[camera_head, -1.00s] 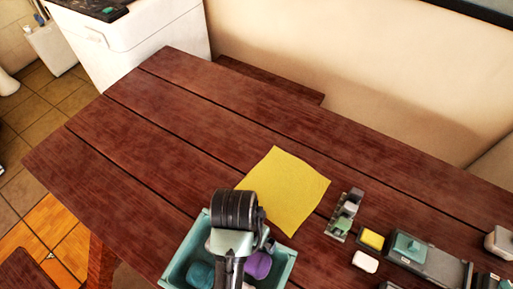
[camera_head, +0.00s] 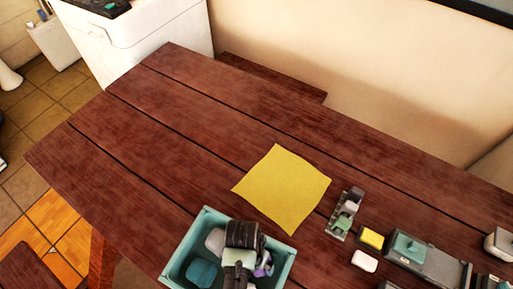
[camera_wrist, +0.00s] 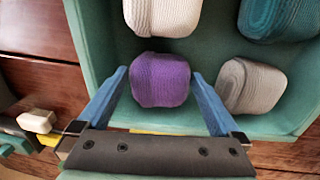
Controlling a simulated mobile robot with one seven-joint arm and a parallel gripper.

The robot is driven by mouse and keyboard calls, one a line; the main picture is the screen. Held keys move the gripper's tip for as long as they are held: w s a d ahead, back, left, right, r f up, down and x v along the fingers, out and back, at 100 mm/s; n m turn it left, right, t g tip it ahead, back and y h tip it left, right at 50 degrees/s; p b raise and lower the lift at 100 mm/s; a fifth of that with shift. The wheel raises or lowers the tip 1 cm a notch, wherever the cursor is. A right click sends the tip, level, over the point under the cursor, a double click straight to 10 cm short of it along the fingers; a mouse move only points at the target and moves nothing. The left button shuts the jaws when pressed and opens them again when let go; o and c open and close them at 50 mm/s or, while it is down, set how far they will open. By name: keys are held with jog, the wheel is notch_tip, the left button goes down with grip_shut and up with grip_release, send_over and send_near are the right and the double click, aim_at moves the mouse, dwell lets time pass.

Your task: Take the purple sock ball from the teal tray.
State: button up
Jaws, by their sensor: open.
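The purple sock ball (camera_wrist: 160,80) lies in the teal tray (camera_wrist: 90,45), near one wall, in the wrist view. My gripper (camera_wrist: 160,74) is open, with its two blue fingers on either side of the purple ball. Small gaps seem to show beside it; contact is unclear. In the head view my gripper and wrist cover most of the purple ball (camera_head: 264,266), and the tray (camera_head: 288,262) is at the bottom centre.
The tray also holds a whitish sock ball (camera_wrist: 162,15), a teal one (camera_wrist: 280,18) and a grey one (camera_wrist: 250,86) close to my right finger. A yellow cloth (camera_head: 283,188) lies behind the tray. A tape dispenser (camera_head: 345,213) stands to the right. The table's left is clear.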

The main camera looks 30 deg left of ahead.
jog(key=shift+f, duration=0.6)
jog(key=c, duration=1)
